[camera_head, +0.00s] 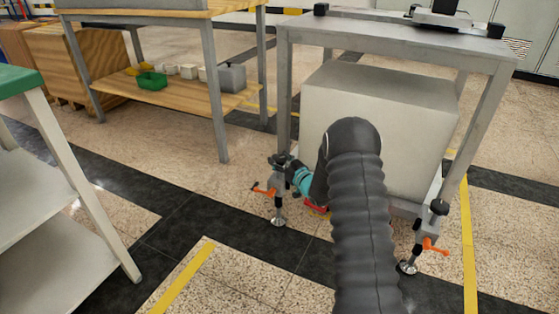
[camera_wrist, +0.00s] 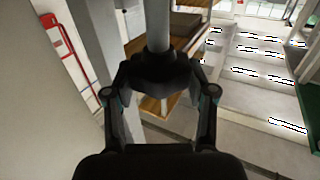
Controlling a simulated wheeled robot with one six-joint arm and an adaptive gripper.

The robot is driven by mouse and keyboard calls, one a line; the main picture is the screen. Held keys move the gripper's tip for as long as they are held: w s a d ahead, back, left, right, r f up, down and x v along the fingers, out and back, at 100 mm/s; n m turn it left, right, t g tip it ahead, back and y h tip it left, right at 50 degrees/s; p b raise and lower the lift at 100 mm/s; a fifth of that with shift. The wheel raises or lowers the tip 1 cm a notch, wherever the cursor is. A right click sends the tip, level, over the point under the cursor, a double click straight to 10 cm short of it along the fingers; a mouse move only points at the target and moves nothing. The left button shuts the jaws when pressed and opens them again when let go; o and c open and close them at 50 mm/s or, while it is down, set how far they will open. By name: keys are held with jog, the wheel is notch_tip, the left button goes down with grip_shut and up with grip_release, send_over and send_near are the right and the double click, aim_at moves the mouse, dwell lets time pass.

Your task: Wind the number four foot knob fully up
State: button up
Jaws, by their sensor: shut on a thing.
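My gripper (camera_head: 284,163) is at the front-left foot (camera_head: 279,205) of the grey metal bench, low by its leg. In the wrist view my gripper (camera_wrist: 157,82) has its two fingers closed around a black knob (camera_wrist: 157,70), with a grey rod (camera_wrist: 158,28) running up from it. The foot has an orange lever (camera_head: 263,190) and a round metal pad (camera_head: 279,221) at the floor. No foot number is legible. In the head view my gripper and wrist hide most of the held knob.
The front-right foot has its own black knob (camera_head: 439,207) and orange lever (camera_head: 433,246). A large grey block (camera_head: 385,120) fills the space under the bench. A wooden-shelved table (camera_head: 195,98) stands behind left, and a green-topped stand (camera_head: 60,240) at left. Floor before the foot is clear.

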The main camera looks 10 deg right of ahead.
jog(key=n+g+y, duration=0.2)
jog(key=y, duration=0.1)
jog(key=n+g+y, duration=0.3)
jog(key=shift+w+d+y, duration=0.15)
jog(key=shift+d+y, duration=0.05)
jog(key=shift+y, duration=0.1)
jog(key=shift+n+g, duration=0.4)
jog(key=o, duration=1.2)
jog(key=shift+c, duration=0.2)
jog(key=v, duration=1.2)
